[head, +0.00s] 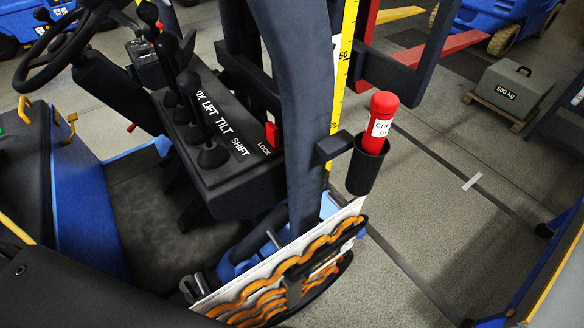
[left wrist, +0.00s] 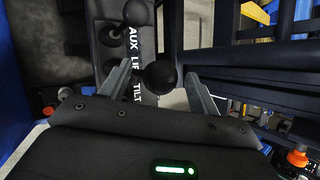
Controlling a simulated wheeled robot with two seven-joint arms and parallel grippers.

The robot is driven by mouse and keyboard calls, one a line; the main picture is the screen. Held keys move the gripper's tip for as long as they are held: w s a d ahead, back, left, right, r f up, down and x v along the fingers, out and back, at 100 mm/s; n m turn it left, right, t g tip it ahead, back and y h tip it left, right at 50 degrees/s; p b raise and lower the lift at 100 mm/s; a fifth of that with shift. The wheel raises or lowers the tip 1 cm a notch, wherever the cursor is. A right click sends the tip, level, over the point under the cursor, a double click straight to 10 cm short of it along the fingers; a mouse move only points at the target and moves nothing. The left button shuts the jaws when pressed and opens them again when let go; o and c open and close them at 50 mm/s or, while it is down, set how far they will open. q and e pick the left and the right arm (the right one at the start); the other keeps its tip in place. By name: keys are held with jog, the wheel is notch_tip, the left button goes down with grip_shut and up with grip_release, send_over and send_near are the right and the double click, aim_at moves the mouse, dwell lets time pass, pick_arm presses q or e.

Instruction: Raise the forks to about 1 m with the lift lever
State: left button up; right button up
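In the head view, a row of black ball-topped levers stands on a dark console (head: 225,165) marked AUX, LIFT, TILT and SHIFT. By the label order, the lift lever (head: 152,33) is second from the far end, partly hidden by its neighbours. My left gripper (head: 195,287) shows only in part at the bottom left. In the left wrist view, my left gripper (left wrist: 158,70) has its fingers spread. A black knob (left wrist: 160,77) appears between the fingertips, clear of both, beside the LIFT label; its depth is unclear. The right gripper is out of view.
A yellow height scale (head: 345,70) runs up the dark mast. A red-topped cylinder (head: 381,115) sits in a black holder. A red bar (head: 455,44) and yellow bar (head: 400,13) show beyond. A steering wheel (head: 50,50) is at upper left; a 500 kg weight (head: 512,90) stands right.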

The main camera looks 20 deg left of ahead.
pick_arm(q)
jog(key=p+v, duration=0.3)
jog(key=v, duration=0.7)
dwell(0.8)
